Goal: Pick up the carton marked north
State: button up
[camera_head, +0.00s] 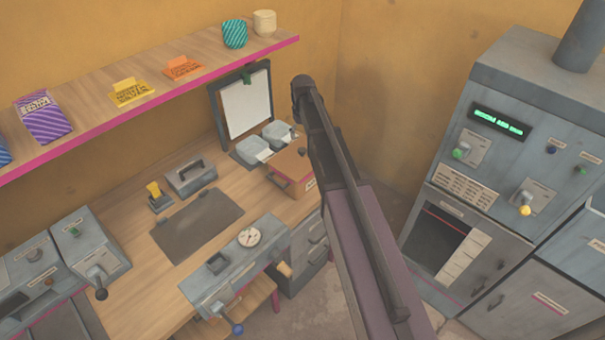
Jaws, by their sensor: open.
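I cannot pick out a carton marked north; the lettering in view is too small or blurred to read surely. A purple striped carton-like pack (43,117) with a pale label stands on the wall shelf at left. A blue item (4,154) is cut off by the left edge. An orange-brown box (291,166) with a pale label on its side sits at the right end of the workbench, partly behind my arm. My arm rises from the bottom across the middle; its gripper does not show.
The pink-edged shelf (215,60) also holds a yellow sign (130,92), an orange sign (183,68), a teal striped cup (234,33) and a cream cup (265,22). Below, the workbench (140,285) carries a dark mat (198,225) and grey devices. A grey machine (510,150) stands right.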

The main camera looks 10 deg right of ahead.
aim_at(302, 149)
jog(key=shift+f+b, duration=1.3)
jog(key=shift+f, duration=0.3)
jog(key=shift+f, duration=0.1)
jog(key=shift+w+a+f+b, duration=0.1)
jog(key=shift+f+b, duration=1.15)
jog(key=shift+b, duration=0.05)
jog(key=shift+w+f+b, duration=0.1)
jog(key=shift+f+b, duration=1.15)
grip_shut()
